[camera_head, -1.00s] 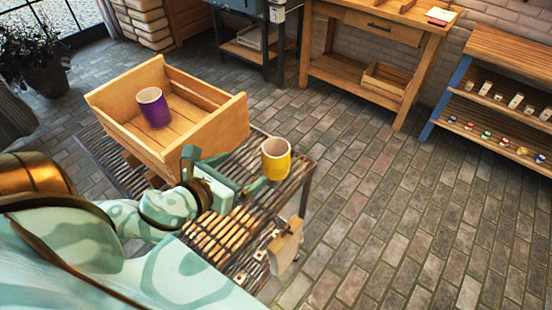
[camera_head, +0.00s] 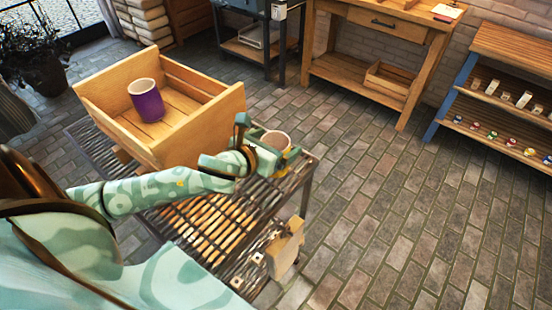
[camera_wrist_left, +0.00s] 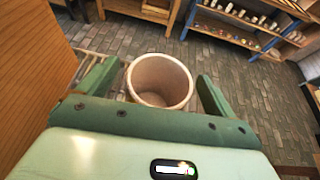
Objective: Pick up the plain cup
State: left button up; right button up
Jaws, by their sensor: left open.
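A cup (camera_head: 276,140) with a pale inside and rim stands at the far right end of the slatted table (camera_head: 295,184). Its yellow outside is mostly hidden behind my gripper in the head view. My left gripper (camera_head: 270,150) is at the cup with its jaws open. In the left wrist view the cup (camera_wrist_left: 160,80) is upright between the two open green fingers, with a gap on each side. A purple cup (camera_head: 147,104) with a pale rim stands inside the wooden crate. My right gripper does not show.
The wooden crate (camera_head: 208,134) stands left of my gripper, its wall close by. A wooden piece (camera_head: 285,247) hangs at the table's near end. A workbench (camera_head: 330,63) and a shelf with small pots (camera_head: 462,87) stand farther off. Open brick floor lies right of the table.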

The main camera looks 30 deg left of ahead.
pick_arm(q)
jog(key=shift+x, duration=1.25)
jog(key=shift+s, duration=0.1)
jog(key=shift+c, duration=0.5)
jog(key=c, duration=1.1)
jog(key=shift+c, duration=0.2)
